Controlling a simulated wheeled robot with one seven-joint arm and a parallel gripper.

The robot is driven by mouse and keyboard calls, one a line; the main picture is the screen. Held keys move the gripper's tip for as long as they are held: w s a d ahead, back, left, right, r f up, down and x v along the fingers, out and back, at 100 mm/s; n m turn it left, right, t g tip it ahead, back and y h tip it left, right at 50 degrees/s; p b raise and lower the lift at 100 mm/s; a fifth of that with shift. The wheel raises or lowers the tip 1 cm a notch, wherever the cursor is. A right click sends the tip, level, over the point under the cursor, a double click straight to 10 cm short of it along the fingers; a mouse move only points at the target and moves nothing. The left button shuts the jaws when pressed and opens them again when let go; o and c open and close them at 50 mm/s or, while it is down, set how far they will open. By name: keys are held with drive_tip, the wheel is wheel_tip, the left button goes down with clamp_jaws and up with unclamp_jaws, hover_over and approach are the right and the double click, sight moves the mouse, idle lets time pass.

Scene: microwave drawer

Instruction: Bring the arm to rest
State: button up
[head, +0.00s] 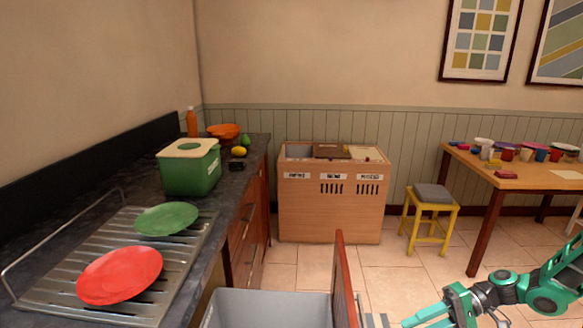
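My green and dark arm enters from the right edge, low in the head view. My gripper (428,316) is at the bottom, pointing left, and its lower part is cut off by the frame. I cannot tell whether its fingers are open or shut, and I see nothing held in the visible part. An open drawer with a grey inside (265,308) and a reddish wooden front (344,285) stands to the left of my gripper. A visible gap lies between the drawer front and my gripper.
A dark counter (240,190) on the left bears a metal drying rack (60,292) with a red plate (120,275) and a green plate (167,218), plus a green box (190,172). A wooden bin cabinet (330,215), yellow stool (430,208) and cluttered table (545,178) stand beyond open tiled floor.

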drive_tip(key=s+d+r+m+h, duration=0.2)
drive_tip(key=s+d+r+h, duration=0.2)
drive_tip(key=s+r, duration=0.6)
drive_tip(key=s+d+r+m+t+h, duration=0.1)
drive_tip(key=s+d+r+m+h, duration=0.2)
drive_tip(key=s+r+h, duration=0.6)
drive_tip(key=shift+s+d+r+m+t, duration=0.3)
drive_tip(key=shift+s+d+r, duration=0.15)
drive_tip(key=shift+s+d, duration=0.5)
